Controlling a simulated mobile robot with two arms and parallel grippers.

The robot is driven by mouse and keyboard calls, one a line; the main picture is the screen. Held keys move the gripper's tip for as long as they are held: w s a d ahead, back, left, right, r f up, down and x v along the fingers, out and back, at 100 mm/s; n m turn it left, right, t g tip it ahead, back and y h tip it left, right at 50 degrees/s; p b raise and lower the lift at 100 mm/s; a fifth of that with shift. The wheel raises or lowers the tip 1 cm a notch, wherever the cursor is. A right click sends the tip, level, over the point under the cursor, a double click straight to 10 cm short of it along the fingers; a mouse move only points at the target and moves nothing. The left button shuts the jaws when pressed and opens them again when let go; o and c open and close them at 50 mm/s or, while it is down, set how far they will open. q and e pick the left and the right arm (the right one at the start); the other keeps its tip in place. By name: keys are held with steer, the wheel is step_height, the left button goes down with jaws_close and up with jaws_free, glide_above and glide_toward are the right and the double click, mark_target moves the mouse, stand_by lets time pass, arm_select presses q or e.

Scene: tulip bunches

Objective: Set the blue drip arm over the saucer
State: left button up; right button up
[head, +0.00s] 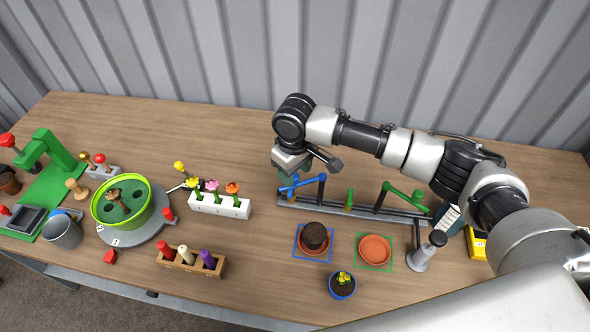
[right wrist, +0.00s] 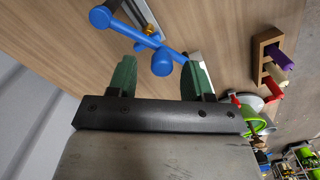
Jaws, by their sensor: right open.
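The blue drip arm (head: 303,183) is on the grey rail (head: 350,209), at its left end, behind the blue-outlined square. It also shows in the right wrist view (right wrist: 136,31), as a blue bar with round knobs. A terracotta saucer (head: 302,247) lies in that square with a dark pot (head: 315,235) on it. Another terracotta saucer (head: 375,250), empty, lies in the green-outlined square. My right gripper (head: 290,174) is open above the left end of the rail. In the right wrist view its green fingers (right wrist: 158,72) are apart, with the blue arm just beyond their tips. My left gripper is not in view.
A green drip arm (head: 403,194) is on the same rail to the right. A small blue pot (head: 342,286) with a plant stands in front of the saucers. A white block with flowers (head: 220,205) stands to the left. The table behind the rail's left end is clear.

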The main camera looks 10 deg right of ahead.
steer(key=shift+s+a+f, duration=0.1)
steer(key=shift+f, duration=0.5)
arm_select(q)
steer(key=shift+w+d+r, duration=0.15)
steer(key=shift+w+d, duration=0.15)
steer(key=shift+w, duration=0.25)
arm_select(e)
steer(key=shift+c, duration=0.9)
jaws_close()
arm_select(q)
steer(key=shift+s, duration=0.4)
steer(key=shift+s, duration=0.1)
